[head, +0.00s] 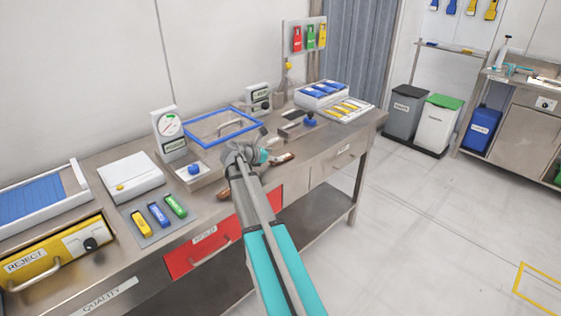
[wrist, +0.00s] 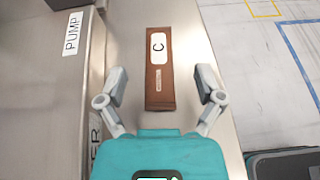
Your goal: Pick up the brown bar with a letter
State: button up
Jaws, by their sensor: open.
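The brown bar (wrist: 158,95) lies on the metal worktop in the wrist view. Its upper face has a white label with the letter C and a smaller label lower down. In the head view a small part of a brown object (head: 284,158), seemingly this bar, shows beside my gripper (head: 262,156) near the bench's front edge. In the wrist view my gripper (wrist: 160,77) is open, with one finger on each side of the bar's lower part and a gap on both sides. Its height above the bar is hard to tell.
The metal bench (head: 318,157) carries a blue frame (head: 190,131) behind my arm and a dial gauge (head: 168,130) to the left. A white box with blue items (head: 321,94) stands at the right. A red drawer (head: 203,247) is below.

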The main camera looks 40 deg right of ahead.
aim_at(285, 156)
jog(key=b+x, duration=0.1)
jog(key=x, duration=0.2)
jog(key=shift+d+f+b, duration=0.15)
jog(key=shift+f+b, duration=0.25)
jog(key=shift+f, duration=0.1)
jog(key=shift+d+f, duration=0.1)
jog(key=shift+d, duration=0.35)
jog(key=shift+c, duration=0.3)
jog(key=c, duration=1.1)
